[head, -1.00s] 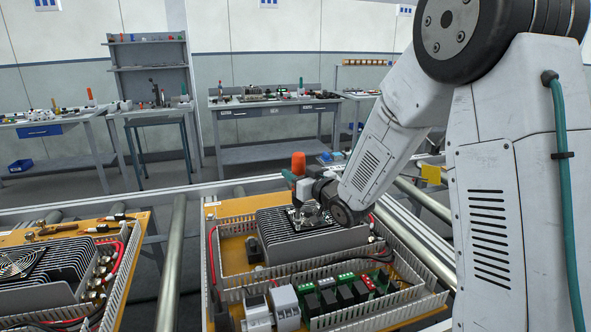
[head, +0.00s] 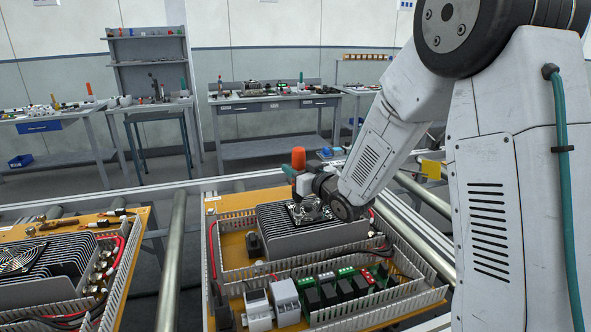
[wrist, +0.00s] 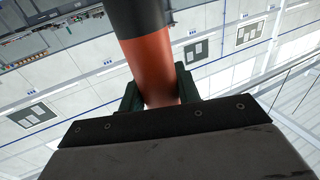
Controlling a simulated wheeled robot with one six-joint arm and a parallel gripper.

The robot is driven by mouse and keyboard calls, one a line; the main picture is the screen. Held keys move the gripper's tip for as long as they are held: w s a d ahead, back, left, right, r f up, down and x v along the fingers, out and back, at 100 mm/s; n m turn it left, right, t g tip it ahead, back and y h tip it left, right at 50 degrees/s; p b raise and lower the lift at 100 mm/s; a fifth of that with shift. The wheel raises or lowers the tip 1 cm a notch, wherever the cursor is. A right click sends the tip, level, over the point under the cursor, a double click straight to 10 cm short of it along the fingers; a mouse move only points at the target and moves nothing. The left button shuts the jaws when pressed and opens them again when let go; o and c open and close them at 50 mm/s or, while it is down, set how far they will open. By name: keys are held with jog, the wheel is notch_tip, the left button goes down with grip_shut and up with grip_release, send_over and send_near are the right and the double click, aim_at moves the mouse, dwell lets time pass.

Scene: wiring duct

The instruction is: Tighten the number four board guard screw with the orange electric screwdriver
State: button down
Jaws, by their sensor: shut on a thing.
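The orange electric screwdriver (head: 298,159) is in my gripper (head: 302,184), its orange end pointing up in the head view. In the wrist view its orange and black body (wrist: 152,62) stands between the two dark green fingers of my gripper (wrist: 160,88), which are shut on it. The screwdriver's tip is hidden behind the gripper and heat sink.
Slotted wiring duct walls (head: 213,255) run around the board. Relays and terminal blocks (head: 335,292) stand along its front. A second board (head: 142,222) with a finned unit lies to the left, past a roller (head: 172,262). Workbenches (head: 275,105) stand at the back.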

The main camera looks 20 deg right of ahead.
aim_at(296, 155)
jog(key=shift+f, duration=1)
dwell(2.0)
jog(key=shift+r, duration=3.1)
